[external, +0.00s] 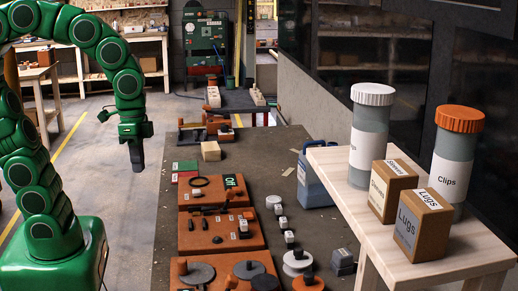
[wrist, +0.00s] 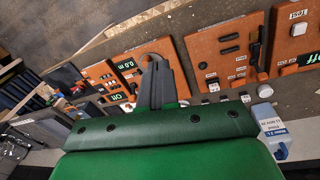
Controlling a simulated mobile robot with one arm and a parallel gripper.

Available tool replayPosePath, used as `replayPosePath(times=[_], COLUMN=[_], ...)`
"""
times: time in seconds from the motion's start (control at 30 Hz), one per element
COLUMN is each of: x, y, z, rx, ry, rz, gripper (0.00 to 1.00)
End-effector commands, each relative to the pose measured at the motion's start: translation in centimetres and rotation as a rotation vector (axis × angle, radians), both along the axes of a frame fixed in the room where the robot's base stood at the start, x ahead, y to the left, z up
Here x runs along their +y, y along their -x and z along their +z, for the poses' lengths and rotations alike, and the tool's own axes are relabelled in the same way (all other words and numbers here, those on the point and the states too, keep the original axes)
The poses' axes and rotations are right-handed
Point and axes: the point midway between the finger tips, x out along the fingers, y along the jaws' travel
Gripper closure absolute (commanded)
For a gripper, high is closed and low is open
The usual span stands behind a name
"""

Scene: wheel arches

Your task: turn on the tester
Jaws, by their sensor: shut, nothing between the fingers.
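My gripper (external: 137,162) points down at the left of the dark bench in the external view, well above the floor and apart from the panels. In the wrist view, its dark fingers (wrist: 158,82) are together and hold nothing. An orange panel (wrist: 296,40) at the right edge of the wrist view has a white button near a "TEST" label and a display reading "Off" (wrist: 305,60); the frame cuts it off. In the external view, a far orange panel (external: 196,201) carries a ring and a small green-lit display (external: 231,181); I cannot tell whether it is the same panel.
Other orange panels (wrist: 222,52) with switches and displays line the bench. A blue jug (external: 313,180) stands on the bench's right side, also low right in the wrist view (wrist: 270,125). A wooden shelf (external: 445,268) with jars and boxes stands right. Floor left of the bench is clear.

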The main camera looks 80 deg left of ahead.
Motion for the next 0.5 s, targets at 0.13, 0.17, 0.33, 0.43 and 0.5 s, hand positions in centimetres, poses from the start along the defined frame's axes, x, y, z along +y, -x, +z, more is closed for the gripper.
replayPosePath(times=[0.13, 0.17, 0.33, 0.43, 0.5], x=[-0.8, -0.9, -0.9, -0.5, -0.1], y=[-4.5, -5.3, -9.6, -11.8, -13.0], z=[1.5, 1.8, 3.0, 3.5, 3.6], rx=[-0.074, -0.088, -0.152, -0.178, -0.189], ry=[0.034, 0.04, 0.058, 0.062, 0.062], rz=[-0.09, -0.11, -0.221, -0.289, -0.336], gripper=[1.0, 1.0, 1.0, 1.0, 1.0])
